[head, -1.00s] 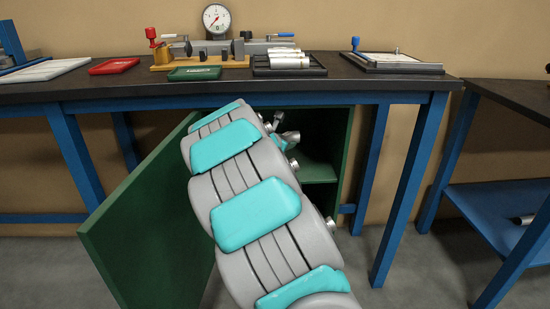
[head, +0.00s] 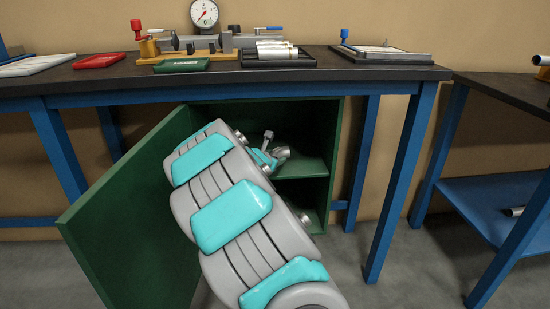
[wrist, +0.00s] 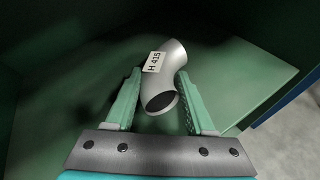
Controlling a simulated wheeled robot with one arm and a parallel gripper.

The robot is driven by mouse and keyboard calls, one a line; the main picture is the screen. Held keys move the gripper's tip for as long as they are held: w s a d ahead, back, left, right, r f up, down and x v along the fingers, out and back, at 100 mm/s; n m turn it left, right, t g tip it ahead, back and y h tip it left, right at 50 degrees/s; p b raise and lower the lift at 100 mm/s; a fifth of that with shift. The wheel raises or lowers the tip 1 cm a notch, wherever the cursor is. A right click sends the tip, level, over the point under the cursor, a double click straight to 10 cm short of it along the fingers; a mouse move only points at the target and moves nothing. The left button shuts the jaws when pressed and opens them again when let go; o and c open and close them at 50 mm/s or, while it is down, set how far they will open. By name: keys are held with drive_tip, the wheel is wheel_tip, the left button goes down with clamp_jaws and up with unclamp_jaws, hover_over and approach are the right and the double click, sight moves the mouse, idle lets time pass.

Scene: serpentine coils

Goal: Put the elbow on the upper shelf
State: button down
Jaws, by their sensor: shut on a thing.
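The elbow (wrist: 168,68) is a short bent grey metal pipe with a white label reading "H 415". In the wrist view it sits between the two teal fingers of my gripper (wrist: 157,98), which is shut on it. In the head view the elbow (head: 282,153) shows small beside my gripper (head: 265,155), inside the open green cabinet. The upper shelf (head: 302,168) is a green board there; the shelf also shows below the elbow in the wrist view (wrist: 235,88). Whether the elbow touches the shelf I cannot tell. My arm hides part of the cabinet.
The green cabinet door (head: 125,215) stands open on the left, close to my arm. The workbench top (head: 350,74) lies above the cabinet, with trays and a gauge on it. A blue bench leg (head: 400,185) stands to the right. The shelf beside the elbow looks clear.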

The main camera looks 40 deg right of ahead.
drive_tip(key=shift+c, duration=1.2)
unclamp_jaws()
drive_tip(key=shift+r+p, duration=0.25)
drive_tip(key=shift+p, duration=0.1)
drive_tip(key=v, duration=1.2)
drive_tip(key=shift+s, duration=0.1)
